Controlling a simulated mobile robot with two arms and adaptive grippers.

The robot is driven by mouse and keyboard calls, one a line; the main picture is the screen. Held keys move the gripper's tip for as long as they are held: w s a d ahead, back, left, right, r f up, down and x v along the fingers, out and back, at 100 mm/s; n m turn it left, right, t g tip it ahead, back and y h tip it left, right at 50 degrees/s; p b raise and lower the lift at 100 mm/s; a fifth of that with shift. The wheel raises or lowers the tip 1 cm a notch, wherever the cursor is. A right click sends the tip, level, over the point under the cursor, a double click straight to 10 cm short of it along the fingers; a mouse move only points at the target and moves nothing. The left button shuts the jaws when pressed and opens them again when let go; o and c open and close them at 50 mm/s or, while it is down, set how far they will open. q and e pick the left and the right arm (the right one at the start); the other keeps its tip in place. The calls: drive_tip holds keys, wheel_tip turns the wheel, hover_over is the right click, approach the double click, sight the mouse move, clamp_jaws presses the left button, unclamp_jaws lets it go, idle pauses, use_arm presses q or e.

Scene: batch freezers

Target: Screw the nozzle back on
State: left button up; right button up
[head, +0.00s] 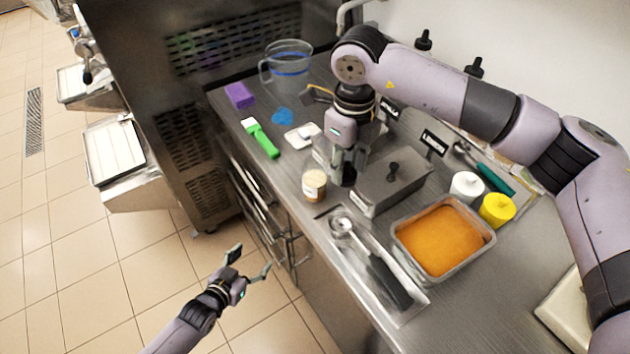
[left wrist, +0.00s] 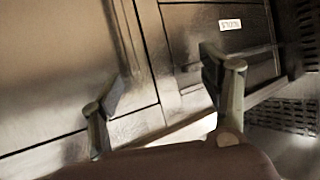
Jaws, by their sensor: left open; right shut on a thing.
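My right gripper (head: 346,172) points down over the steel counter, left of the grey lidded box (head: 405,187). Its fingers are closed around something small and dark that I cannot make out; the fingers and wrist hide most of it. I cannot clearly identify a nozzle. A white bottle or tub (head: 466,187) and a yellow one (head: 497,209) stand at the right, seen from above. My left gripper (head: 250,264) is open and empty over the floor, in front of the cabinet; its spread fingers show in the left wrist view (left wrist: 158,85).
A tray of orange mix (head: 443,240) and a tray with a scoop (head: 350,226) lie at the front. A small tub (head: 314,185), green brush (head: 262,139), purple block (head: 239,95), blue cloth (head: 282,116) and clear jug (head: 288,66) stand leftward.

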use_arm(q)
drive_tip(key=w+d+r+m+t+h, duration=0.1)
drive_tip(key=d+r+h, duration=0.1)
drive_tip(key=r, duration=0.4)
drive_tip(key=w+d+r+t+h, duration=0.1)
drive_tip(key=w+d+r, duration=0.15)
drive_tip(key=r, duration=0.35)
drive_tip(key=m+h, duration=0.2)
drive_tip(key=h, duration=0.2)
approach(307, 184)
drive_tip(key=shift+w+d+r+p, duration=0.15)
drive_tip(key=shift+d+p, duration=0.15)
drive_tip(key=shift+d, duration=0.05)
use_arm(e)
drive_tip(key=w+a+r+m, duration=0.5)
drive_tip(key=w+a+m, duration=0.1)
drive_tip(key=m, duration=1)
drive_tip(key=shift+w+r, duration=0.15)
drive_tip(key=shift+w, duration=0.35)
use_arm(q)
drive_tip(key=x, duration=1.2)
drive_tip(key=shift+w+a+f, duration=0.1)
drive_tip(key=shift+w+f, duration=0.05)
drive_tip(key=shift+f, duration=0.1)
drive_tip(key=shift+c, duration=0.2)
clamp_jaws()
